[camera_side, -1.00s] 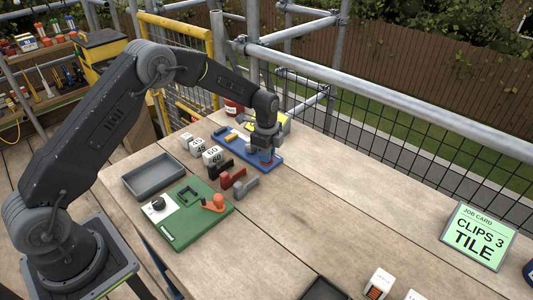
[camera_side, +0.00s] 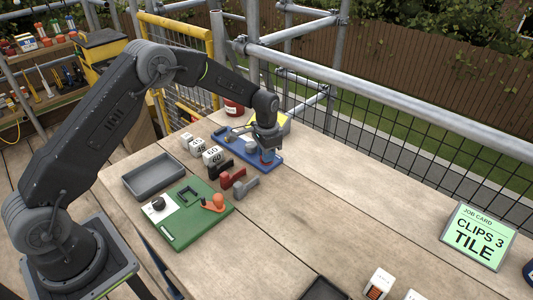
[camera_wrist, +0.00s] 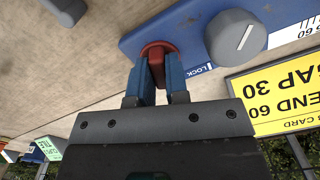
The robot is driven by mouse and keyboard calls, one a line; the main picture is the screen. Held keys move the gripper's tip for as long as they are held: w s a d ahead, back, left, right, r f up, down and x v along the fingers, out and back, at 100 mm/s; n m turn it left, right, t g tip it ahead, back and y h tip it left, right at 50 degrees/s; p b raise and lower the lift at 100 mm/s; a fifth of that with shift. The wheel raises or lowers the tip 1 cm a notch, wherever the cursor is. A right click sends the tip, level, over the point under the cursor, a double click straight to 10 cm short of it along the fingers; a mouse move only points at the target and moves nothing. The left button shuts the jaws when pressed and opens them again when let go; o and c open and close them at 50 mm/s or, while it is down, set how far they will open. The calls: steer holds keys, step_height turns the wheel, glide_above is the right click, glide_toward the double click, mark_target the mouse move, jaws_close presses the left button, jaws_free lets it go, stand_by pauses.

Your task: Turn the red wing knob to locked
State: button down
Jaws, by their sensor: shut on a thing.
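The red wing knob (camera_wrist: 157,50) sits on the blue panel (camera_wrist: 135,42) in the wrist view. My gripper (camera_wrist: 157,72) is shut on it, with one blue finger on each side. The fingers hide part of the knob, so its wing's exact pointing is hard to tell. A white LOCK label (camera_wrist: 201,70) is printed on the panel to the right of the knob. In the side view, my gripper (camera_side: 268,153) is at the near right end of the blue panel (camera_side: 237,151), with a bit of red low between its fingers.
A grey dial with a white line (camera_wrist: 237,37) stands close to the right of the knob. A yellow card (camera_wrist: 280,98) is beside the panel. Red (camera_side: 232,178) and grey (camera_side: 246,187) pieces lie in front of the panel. A green board (camera_side: 185,228) is nearer.

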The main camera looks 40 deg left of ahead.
steer(key=shift+n, duration=2)
steer(key=c, duration=1.1)
jaws_free()
steer(key=shift+r, duration=6.95)
